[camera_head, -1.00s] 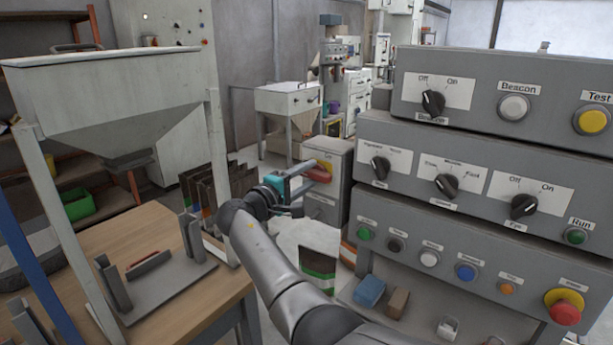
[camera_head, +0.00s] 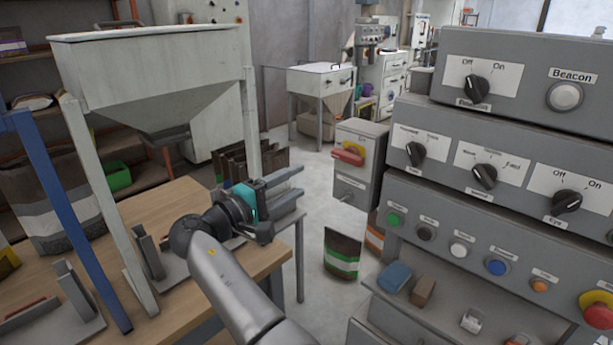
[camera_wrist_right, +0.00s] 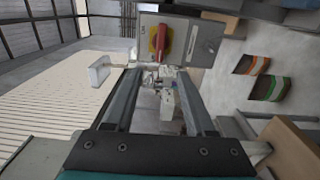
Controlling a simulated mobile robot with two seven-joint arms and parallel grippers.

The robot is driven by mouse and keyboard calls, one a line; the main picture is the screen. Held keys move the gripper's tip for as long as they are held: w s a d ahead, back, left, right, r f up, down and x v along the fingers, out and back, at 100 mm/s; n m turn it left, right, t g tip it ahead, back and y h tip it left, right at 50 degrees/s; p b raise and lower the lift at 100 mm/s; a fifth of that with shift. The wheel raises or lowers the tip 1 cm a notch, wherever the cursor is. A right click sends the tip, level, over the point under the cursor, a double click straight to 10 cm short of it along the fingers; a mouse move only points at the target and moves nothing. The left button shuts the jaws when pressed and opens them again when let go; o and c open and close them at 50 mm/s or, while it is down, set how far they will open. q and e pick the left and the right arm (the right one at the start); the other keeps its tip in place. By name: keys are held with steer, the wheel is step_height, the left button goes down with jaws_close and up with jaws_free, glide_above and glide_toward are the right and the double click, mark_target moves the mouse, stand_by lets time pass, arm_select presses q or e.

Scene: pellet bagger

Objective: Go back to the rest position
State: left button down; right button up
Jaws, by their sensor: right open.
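My right gripper (camera_head: 288,186) is in the head view, on the grey arm that comes up from the bottom, left of the button panel. Its two fingers are apart and nothing is between them. It hangs in the air in front of the hopper's right leg, over the far edge of the wooden table. In the right wrist view its fingers (camera_wrist_right: 160,100) run up both sides of the picture with an open gap between them. My left gripper is not in the head view.
The stepped control panel (camera_head: 400,187) fills the right side. The white hopper (camera_head: 150,75) stands over the wooden table (camera_head: 185,205) at left. A grey box with a red-and-yellow switch (camera_head: 348,153) stands beyond the gripper. A striped bag (camera_head: 342,254) is on the floor.

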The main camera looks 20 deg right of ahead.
steer(key=shift+s+a, duration=0.1)
steer(key=shift+a, duration=0.1)
stand_by(0.3)
step_height(320, 180, down, 20)
steer(key=r+n+t+y, duration=0.1)
steer(key=n+y, duration=0.3)
steer(key=y, duration=0.1)
steer(key=s+a+f+n+g+y, duration=0.1)
steer(key=s+f+y, duration=0.35)
steer(key=f, duration=0.75)
steer(key=s+a+f+g+y, duration=0.1)
steer(key=s+f, duration=0.7)
steer(key=f, duration=0.4)
steer(key=s+a+f+m+g+y, duration=0.2)
steer(key=s+f+g+y, duration=0.15)
steer(key=s+f, duration=0.95)
steer(key=s+d+f+m+y, duration=0.1)
steer(key=s+f+m, duration=0.1)
steer(key=s, duration=1)
steer(key=s+d+f+m+g+y, duration=0.1)
steer(key=s+f+m, duration=0.1)
steer(key=s, duration=1.1)
steer(key=shift+f+m+y, duration=0.15)
steer(key=shift+m+y, duration=0.15)
steer(key=shift+m, duration=0.3)
